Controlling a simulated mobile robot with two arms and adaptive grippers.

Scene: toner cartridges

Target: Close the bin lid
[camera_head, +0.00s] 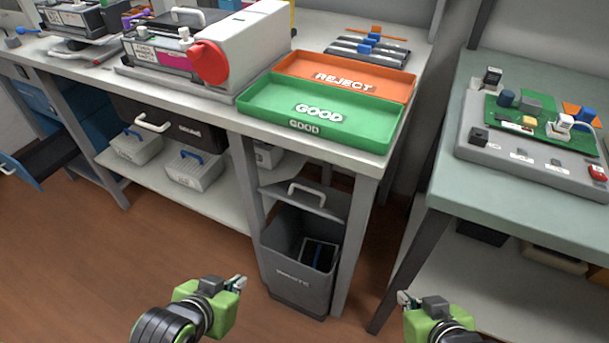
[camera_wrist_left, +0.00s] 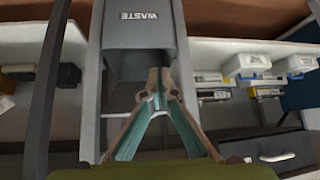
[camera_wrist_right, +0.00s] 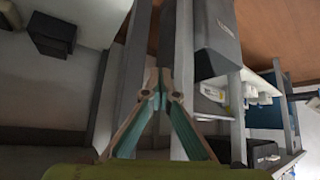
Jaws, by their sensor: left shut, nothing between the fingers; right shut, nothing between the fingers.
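The grey waste bin (camera_head: 290,277) stands under the end of the workbench. Its lid (camera_head: 335,204) is raised at the back, with a pale handle (camera_head: 307,192) on it, so the bin's mouth is open. A dark cartridge with a blue strip (camera_head: 319,256) lies inside. My left gripper (camera_head: 240,283) is shut and empty, in front of the bin and to its left. The bin's labelled front shows in the left wrist view (camera_wrist_left: 142,42). My right gripper (camera_head: 404,297) is shut and empty, to the right of the bin. Neither touches the lid.
A bench leg (camera_head: 355,245) stands right beside the bin. Above are the green GOOD tray (camera_head: 261,97) and orange REJECT tray (camera_head: 393,85). A second table (camera_head: 440,185) stands at the right. The brown floor (camera_head: 100,270) at the left front is clear.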

